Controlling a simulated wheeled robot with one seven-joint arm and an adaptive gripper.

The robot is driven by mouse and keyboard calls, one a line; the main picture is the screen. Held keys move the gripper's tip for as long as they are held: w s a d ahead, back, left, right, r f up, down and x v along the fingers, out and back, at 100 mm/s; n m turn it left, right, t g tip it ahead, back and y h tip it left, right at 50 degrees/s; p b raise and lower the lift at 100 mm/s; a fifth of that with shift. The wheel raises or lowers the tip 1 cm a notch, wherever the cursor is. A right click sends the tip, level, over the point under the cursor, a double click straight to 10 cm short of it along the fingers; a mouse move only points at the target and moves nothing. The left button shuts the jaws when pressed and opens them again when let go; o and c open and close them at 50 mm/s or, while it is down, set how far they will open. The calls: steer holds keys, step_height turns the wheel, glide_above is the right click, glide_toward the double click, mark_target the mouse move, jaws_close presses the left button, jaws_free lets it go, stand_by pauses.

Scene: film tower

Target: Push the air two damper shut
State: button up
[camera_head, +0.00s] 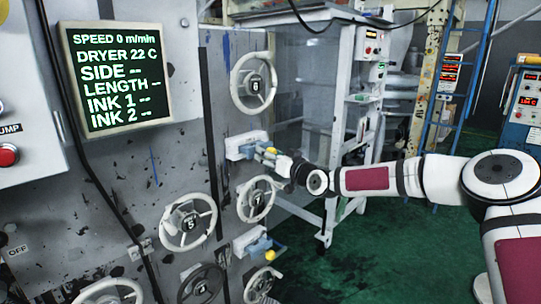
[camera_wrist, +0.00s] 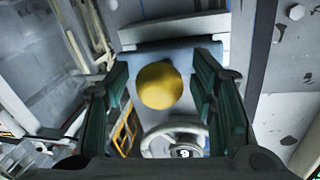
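Two damper slides with yellow knobs sit on the grey machine panel in the head view: an upper damper (camera_head: 240,146) and a lower damper (camera_head: 247,240). No readable label shows which is air two. My gripper (camera_head: 272,156) is at the upper damper, its fingers partly hiding the knob. In the wrist view my gripper (camera_wrist: 160,95) is open, with a dark green finger on each side of the round yellow knob (camera_wrist: 160,86). Gaps show between knob and fingers. The knob stands before a blue slide (camera_wrist: 190,54) and a pale housing (camera_wrist: 170,31).
Handwheel 6 (camera_head: 236,83) is above the upper damper and handwheel 7 (camera_head: 244,204) is close below. Handwheel 5 (camera_head: 166,220) is lower left. A screen (camera_head: 116,76) reads speed 0. A white frame (camera_head: 333,150) stands right of the panel. Green floor (camera_head: 380,250) lies beneath my arm.

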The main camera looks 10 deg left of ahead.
jaws_close()
steer(key=shift+s+a+b+x, duration=0.1)
steer(key=shift+b+x, duration=0.6)
steer(key=shift+x, duration=0.25)
steer(key=shift+s+a+b+x, duration=0.1)
steer(key=shift+a+b+x, duration=0.05)
steer(key=shift+b+x, duration=0.65)
steer(key=shift+o, duration=0.5)
jaws_free()
steer(key=v, duration=1.2)
